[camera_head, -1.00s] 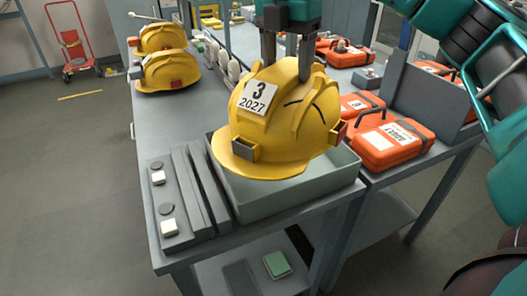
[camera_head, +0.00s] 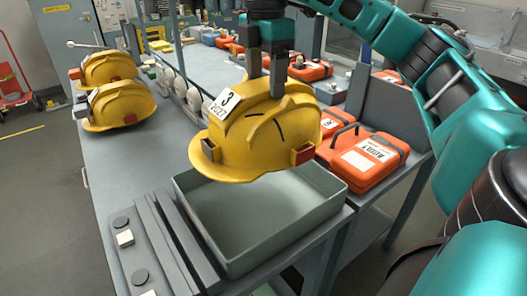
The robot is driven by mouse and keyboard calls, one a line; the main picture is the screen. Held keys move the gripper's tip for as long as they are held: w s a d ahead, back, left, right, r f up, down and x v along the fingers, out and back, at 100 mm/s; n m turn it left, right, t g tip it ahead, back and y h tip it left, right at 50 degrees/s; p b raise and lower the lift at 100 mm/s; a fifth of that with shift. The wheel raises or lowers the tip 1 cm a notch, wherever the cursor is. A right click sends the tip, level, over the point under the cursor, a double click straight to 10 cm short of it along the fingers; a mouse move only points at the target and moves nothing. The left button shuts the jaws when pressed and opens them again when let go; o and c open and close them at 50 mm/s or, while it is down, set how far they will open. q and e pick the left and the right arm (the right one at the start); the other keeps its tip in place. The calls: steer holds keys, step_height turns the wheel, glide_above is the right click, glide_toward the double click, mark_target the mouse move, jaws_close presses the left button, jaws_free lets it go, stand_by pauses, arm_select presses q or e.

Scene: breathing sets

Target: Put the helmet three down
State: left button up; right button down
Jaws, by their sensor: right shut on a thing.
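The yellow helmet three (camera_head: 255,138), with a white label reading 3 and 2027, hangs tilted in the air. My right gripper (camera_head: 266,88) comes down from above and is shut on the top of the helmet. The helmet is above the back part of an empty grey-green tray (camera_head: 240,262) and apart from the tray's floor. It hides part of the tray's back rim and the bench behind. My left gripper is not in view.
Two other yellow helmets (camera_head: 120,107) stand on the bench at the left. Orange cases (camera_head: 365,160) lie on the right, near an upright grey panel (camera_head: 384,105). Bare bench (camera_head: 110,170) shows at the left.

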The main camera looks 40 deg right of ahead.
step_height(320, 180, down, 11)
steer(key=b, duration=0.3)
steer(key=shift+f, duration=2.65)
steer(key=shift+f, duration=0.15)
steer(key=shift+c, duration=0.8)
jaws_free()
